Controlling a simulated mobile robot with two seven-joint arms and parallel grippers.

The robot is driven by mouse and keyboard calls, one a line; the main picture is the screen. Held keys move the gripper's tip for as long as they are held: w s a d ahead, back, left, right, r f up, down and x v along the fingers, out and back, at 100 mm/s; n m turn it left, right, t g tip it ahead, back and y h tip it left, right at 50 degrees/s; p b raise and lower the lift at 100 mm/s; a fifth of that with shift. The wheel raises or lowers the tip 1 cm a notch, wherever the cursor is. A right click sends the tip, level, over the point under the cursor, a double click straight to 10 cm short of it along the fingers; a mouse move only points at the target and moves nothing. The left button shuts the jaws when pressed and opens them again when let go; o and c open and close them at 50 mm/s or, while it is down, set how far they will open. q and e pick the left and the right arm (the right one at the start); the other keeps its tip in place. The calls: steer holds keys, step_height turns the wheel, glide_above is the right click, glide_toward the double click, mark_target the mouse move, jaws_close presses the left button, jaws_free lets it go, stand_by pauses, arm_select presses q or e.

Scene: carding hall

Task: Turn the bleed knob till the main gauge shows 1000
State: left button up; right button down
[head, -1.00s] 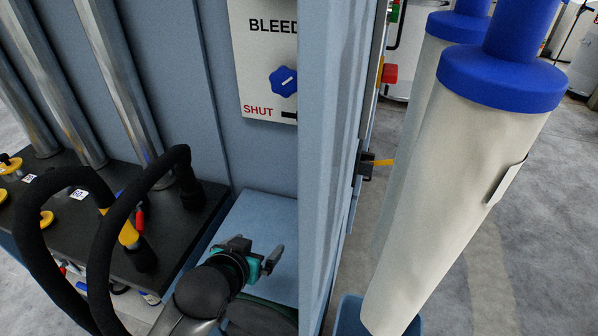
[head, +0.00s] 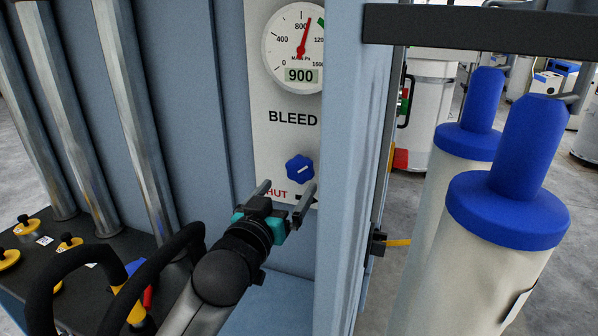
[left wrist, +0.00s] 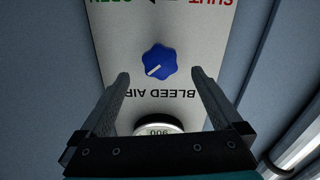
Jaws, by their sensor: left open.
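The blue lobed bleed knob (head: 299,169) sits on a white panel (head: 268,140) marked BLEED, above the red SHUT label. The main gauge (head: 295,48) is above it; its digital window reads 900 and its red needle points a little right of 800. My left gripper (head: 286,188) is open and empty, just below and in front of the knob. In the left wrist view the knob (left wrist: 159,62) appears beyond and between the open fingers (left wrist: 160,82), apart from them, with the label upside down. My right gripper is not in view.
A blue-grey cabinet post (head: 343,170) stands close to the right of the panel and hides its right edge. Black hoses (head: 165,260) loop at lower left beside metal pipes (head: 137,110). White cylinders with blue caps (head: 505,215) stand at right.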

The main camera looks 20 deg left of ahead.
mark_target(300, 174)
arm_select(q)
steer(key=shift+w+d, duration=0.15)
steer(key=shift+w, duration=3.6)
steer(key=shift+c, duration=0.4)
steer(key=c, duration=1.2)
steer(key=shift+c, duration=0.2)
steer(key=shift+n+p, duration=0.3)
steer(key=shift+p, duration=0.1)
steer(key=n+p, duration=0.2)
steer(key=n, duration=0.1)
steer(key=shift+d+r, duration=0.1)
steer(key=n+p, duration=0.3)
steer(key=n, duration=0.1)
steer(key=shift+r, duration=0.1)
steer(key=shift+d+n+p, duration=0.1)
steer(key=shift+n+p, duration=1.4)
steer(key=shift+n, duration=0.8)
